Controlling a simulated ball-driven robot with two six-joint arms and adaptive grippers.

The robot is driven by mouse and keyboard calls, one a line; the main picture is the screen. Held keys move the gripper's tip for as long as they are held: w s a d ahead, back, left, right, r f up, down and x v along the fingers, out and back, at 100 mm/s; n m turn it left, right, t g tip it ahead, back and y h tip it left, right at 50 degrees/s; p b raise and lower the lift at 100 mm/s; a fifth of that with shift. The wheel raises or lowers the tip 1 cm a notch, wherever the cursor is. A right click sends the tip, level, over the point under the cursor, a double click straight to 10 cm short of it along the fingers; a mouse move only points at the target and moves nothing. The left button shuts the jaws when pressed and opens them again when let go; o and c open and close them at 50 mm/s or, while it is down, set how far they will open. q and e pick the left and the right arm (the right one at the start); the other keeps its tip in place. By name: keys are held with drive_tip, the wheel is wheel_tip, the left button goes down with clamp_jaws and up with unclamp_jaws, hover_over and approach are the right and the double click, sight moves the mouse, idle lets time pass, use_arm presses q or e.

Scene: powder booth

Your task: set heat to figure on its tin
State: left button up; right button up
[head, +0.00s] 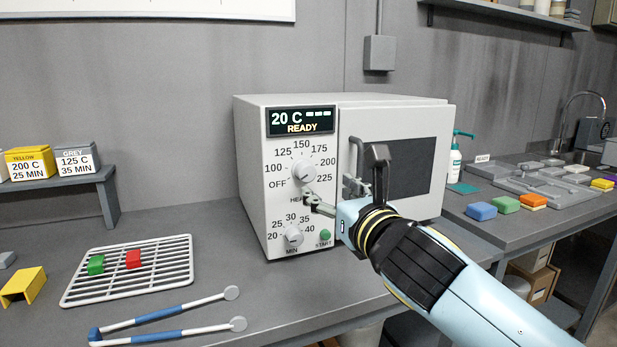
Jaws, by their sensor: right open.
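The oven (255,180) stands on the counter with its door (408,170) shut. Its display (300,120) reads 20 C and READY. The heat knob (303,172) sits inside a ring of figures from OFF to 225; its exact setting is too small to tell. The minute knob (292,237) and green start button (325,235) are below. The yellow tin (30,163) reads 200 C, 25 MIN; the grey tin (76,160) reads 125 C, 35 MIN. My right gripper (329,194) is open and empty, just below and right of the heat knob. My left gripper is out of view.
A wire rack (165,290) holds a green block (96,265) and a red block (133,259). A yellow bracket (24,285) lies left of it. Blue-handled tongs (170,334) lie in front. Coloured blocks (505,205) sit on the right counter.

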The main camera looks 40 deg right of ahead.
sight(308, 175)
drive_tip(key=x, duration=0.9)
drive_tip(key=shift+w+d, duration=0.1)
drive_tip(key=shift+w, duration=0.05)
drive_tip(key=shift+f, duration=0.1)
drive_tip(key=c, duration=1.2)
drive_tip(key=shift+o, duration=0.2)
